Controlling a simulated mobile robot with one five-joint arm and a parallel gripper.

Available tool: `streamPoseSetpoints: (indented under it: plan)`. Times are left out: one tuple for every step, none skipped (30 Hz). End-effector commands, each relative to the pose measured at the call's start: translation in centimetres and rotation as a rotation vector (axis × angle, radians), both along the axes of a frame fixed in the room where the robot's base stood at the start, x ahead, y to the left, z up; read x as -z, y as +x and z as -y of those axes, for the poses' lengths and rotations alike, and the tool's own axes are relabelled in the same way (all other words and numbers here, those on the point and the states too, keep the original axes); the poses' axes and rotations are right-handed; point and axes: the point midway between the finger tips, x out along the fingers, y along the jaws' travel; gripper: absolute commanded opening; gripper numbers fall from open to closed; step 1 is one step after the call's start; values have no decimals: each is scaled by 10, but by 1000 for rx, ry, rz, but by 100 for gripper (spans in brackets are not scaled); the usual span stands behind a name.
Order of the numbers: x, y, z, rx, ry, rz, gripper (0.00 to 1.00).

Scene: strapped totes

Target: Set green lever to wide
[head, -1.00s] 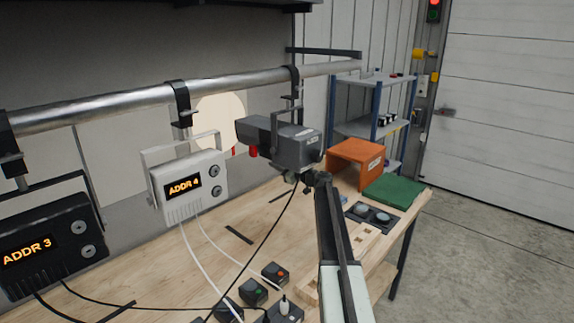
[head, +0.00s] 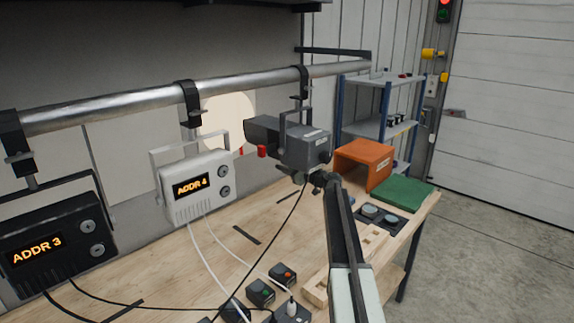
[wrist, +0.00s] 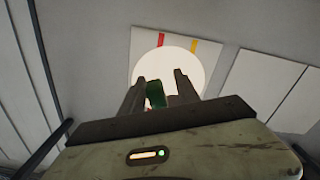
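A dark grey lamp housing (head: 302,148) hangs from the pipe in a yoke in the head view. A green lever (wrist: 156,95) shows in the wrist view between the two fingers of my gripper (wrist: 160,92). It lies close to the left finger, with a bright gap on its right, so the fingers look open around it. Contact with the left finger cannot be told. In the head view my gripper (head: 317,180) is just below the housing's near end, and the green lever is not visible there. The lever's setting cannot be read.
A light disc (wrist: 172,68) lies on the wall panel behind. A white unit marked ADDR 4 (head: 195,186) and a black unit marked ADDR 3 (head: 60,245) hang to the left. Below, the bench holds an orange box (head: 363,163), a green mat (head: 405,192), cables and small switch boxes.

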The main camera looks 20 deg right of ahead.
Motion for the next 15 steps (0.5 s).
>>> streamPoseSetpoints:
  plan:
    - [0, -5, 2, 1, 0, 0, 38]
    - [0, -8, 3, 1, 0, 0, 38]
    - [0, -14, 6, 1, 0, 0, 38]
    - [0, -18, 8, 1, 0, 0, 38]
    - [0, -24, 9, 2, 0, 0, 38]
    - [0, -31, 12, 2, 0, 0, 38]
    - [0, -36, 15, 3, 0, 0, 38]
    - [0, -42, 18, 3, 0, 0, 38]
    - [0, -50, 21, 2, 0, 0, 38]
    - [0, -54, 22, 1, 0, 0, 38]
    - [0, -58, 24, 1, 0, 0, 38]
    - [0, -63, 26, 1, 0, 0, 38]
    - [0, -65, 27, 1, 0, 0, 38]
    - [0, -66, 28, 1, 0, 0, 38]
    - [0, -67, 29, 0, 0, 0, 38]
